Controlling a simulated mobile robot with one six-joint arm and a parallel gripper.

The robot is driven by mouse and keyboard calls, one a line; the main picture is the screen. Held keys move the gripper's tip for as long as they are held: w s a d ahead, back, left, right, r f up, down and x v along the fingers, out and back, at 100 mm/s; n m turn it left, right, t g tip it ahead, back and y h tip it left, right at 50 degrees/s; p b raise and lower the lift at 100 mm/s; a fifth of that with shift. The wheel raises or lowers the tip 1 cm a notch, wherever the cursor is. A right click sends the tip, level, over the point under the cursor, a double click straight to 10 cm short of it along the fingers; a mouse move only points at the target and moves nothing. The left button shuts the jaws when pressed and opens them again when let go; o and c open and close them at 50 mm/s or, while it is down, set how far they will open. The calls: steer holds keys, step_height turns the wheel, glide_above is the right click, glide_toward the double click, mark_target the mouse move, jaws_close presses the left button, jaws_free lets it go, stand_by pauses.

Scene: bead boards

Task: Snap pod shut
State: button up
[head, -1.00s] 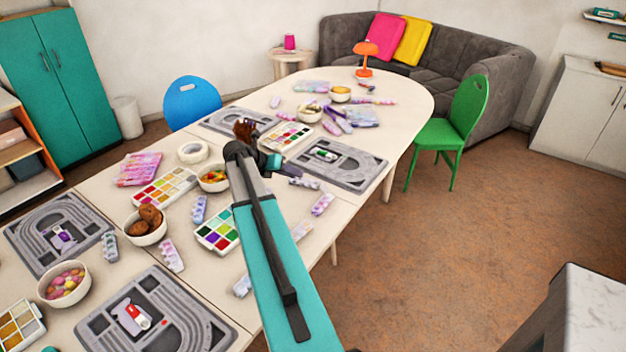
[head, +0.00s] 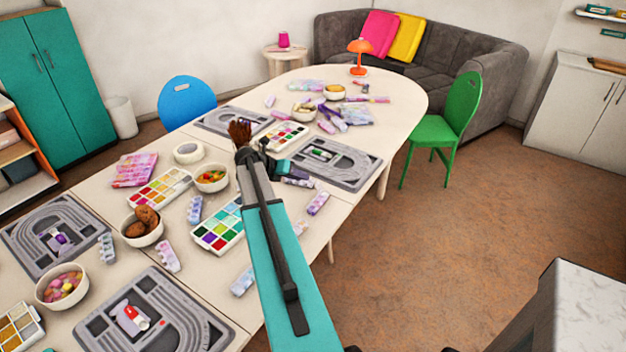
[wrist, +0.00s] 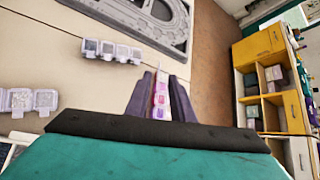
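A slim pink-and-lilac pod (head: 317,203) lies on the table near its right edge. In the wrist view this pod (wrist: 161,92) shows between my gripper's two dark fingers. My gripper (head: 296,180) is up and left of it in the head view, apart from it; the fingers (wrist: 161,80) have a gap and look open. A pale lilac pod with several cells (wrist: 110,50) lies left of the fingers, beside a grey board (wrist: 135,12). Another pale pod (wrist: 28,100) is at the left edge. I cannot tell how the lids of the pink pod stand.
Grey boards (head: 345,172), paint palettes (head: 218,238), bowls (head: 211,188) and several more pods crowd the table. A brown brush-like object (head: 240,132) stands behind my arm. The table edge and open floor (head: 480,230) are to the right. A green chair (head: 450,125) stands beyond.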

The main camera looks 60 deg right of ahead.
mark_target(319, 187)
steer(key=shift+p+x, duration=0.85)
steer(key=shift+x, duration=3.15)
jaws_close()
